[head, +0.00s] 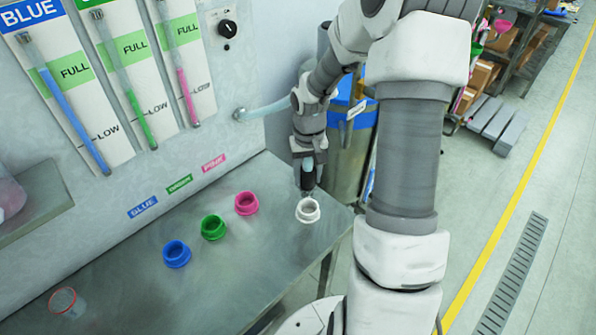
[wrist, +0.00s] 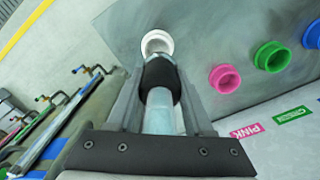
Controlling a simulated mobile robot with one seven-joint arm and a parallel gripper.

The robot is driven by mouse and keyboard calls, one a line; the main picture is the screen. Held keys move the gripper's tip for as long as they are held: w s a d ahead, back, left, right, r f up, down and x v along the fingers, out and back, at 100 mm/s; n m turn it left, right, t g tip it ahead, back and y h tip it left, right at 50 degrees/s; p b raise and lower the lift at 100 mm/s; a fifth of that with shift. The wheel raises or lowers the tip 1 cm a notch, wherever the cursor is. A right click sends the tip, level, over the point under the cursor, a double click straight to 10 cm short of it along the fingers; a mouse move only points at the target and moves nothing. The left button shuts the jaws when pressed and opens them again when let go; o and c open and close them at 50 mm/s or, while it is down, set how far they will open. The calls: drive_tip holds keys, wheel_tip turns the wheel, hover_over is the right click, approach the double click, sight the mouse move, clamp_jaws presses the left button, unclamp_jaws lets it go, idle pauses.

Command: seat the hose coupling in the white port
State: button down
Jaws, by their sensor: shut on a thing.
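The hose coupling, a black sleeve on a pale translucent hose, is in my gripper (head: 308,172). In the wrist view the coupling (wrist: 161,80) lies between the two fingers of my gripper (wrist: 158,92), which are shut on it. The white port (head: 308,210) is a round open ring near the table's right end. It also shows at the top of the wrist view (wrist: 157,43), where the coupling's front end overlaps its near rim. In the head view the coupling is upright just above and behind the port. I cannot tell whether its tip touches the port.
Pink (head: 247,203), green (head: 213,227) and blue (head: 177,254) ports line the metal table (head: 120,290) to the left. A clear red-rimmed cup (head: 67,302) stands at the lower left. The hose (head: 262,110) comes from the wall. A blue-topped drum (head: 348,140) stands behind.

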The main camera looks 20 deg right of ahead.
sight(309, 196)
drive_tip(key=shift+d+r, duration=0.1)
drive_tip(key=shift+d, duration=0.2)
drive_tip(key=shift+f+b, duration=1.75)
drive_tip(key=shift+f, duration=0.6)
drive_tip(key=shift+f+b, duration=0.4)
drive_tip(key=shift+f+b, duration=0.45)
drive_tip(key=shift+f, duration=0.15)
drive_tip(key=shift+f, duration=0.1)
drive_tip(key=shift+f+b, duration=0.9)
drive_tip(key=shift+f, duration=0.1)
drive_tip(key=shift+c, duration=1)
unclamp_jaws()
